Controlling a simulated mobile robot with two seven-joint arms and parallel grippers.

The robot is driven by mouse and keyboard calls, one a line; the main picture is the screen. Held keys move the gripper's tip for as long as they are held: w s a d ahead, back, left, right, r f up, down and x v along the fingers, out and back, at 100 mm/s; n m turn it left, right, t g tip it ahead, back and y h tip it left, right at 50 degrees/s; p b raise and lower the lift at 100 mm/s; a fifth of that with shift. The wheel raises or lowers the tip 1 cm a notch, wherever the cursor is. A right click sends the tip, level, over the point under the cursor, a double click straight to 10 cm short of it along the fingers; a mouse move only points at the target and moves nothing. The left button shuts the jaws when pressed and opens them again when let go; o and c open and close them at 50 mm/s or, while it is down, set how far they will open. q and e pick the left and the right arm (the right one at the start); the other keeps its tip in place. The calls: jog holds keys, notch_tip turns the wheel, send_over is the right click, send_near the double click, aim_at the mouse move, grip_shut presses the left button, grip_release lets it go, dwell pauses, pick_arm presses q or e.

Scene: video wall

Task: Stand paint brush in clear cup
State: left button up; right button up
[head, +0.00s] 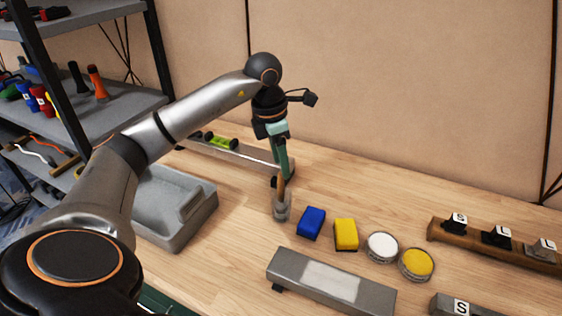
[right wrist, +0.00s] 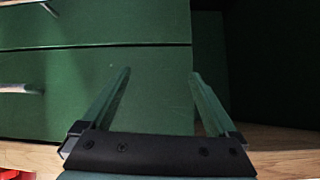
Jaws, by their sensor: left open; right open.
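The clear cup (head: 282,209) stands upright on the wooden table in the head view. The paint brush (head: 281,186), a thin brown stick, stands nearly upright with its lower end in the cup. My left gripper (head: 282,177) points down just above the cup, its green fingers around or right beside the brush's upper part. It is open; whether a finger touches the brush I cannot tell. My right gripper (right wrist: 159,72) is open and empty in the right wrist view, facing green drawer fronts away from the cup.
A blue sponge (head: 311,223), a yellow sponge (head: 346,234), a white paint tin (head: 382,246) and a yellow one (head: 417,263) stand right of the cup. A grey tray (head: 172,237) lies left. A grey bar (head: 330,282) lies in front. Green drawers (right wrist: 95,95) face my right gripper.

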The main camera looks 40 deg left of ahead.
pick_arm(q)
notch_tip(320, 180, up, 12)
jog(key=s+p, duration=0.1)
jog(key=shift+s+a+f+p, duration=0.15)
jog(key=shift+s+a+p, duration=0.2)
jog(key=shift+a, duration=0.1)
jog(key=shift+f, duration=0.1)
dwell(0.7)
